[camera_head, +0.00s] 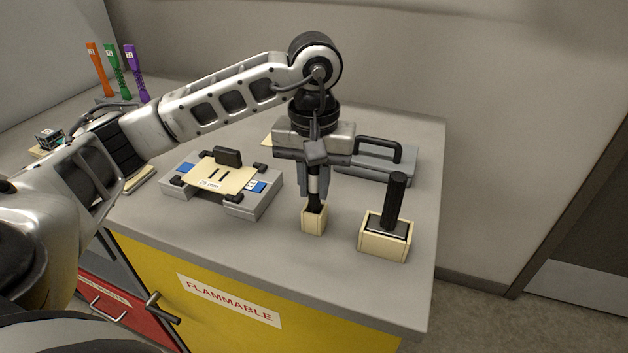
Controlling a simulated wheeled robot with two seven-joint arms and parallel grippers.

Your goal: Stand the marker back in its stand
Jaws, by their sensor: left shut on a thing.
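The marker (314,200) is dark with a pale band and stands upright below my left gripper (314,178). My left gripper points straight down and is shut on the marker's upper part, hiding much of it. The marker's stand (313,222) is a small pale wooden block on the counter, directly under the marker. The marker's lower end meets the stand's top opening; I cannot tell how deep it sits. My right gripper is not in view.
A pale box (384,240) holding a black-handled tool (396,198) stands right of the stand. A grey fixture (245,206) with a paper-coloured plate lies to the left. A grey case (378,162) is behind. The counter's front edge (250,260) is near.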

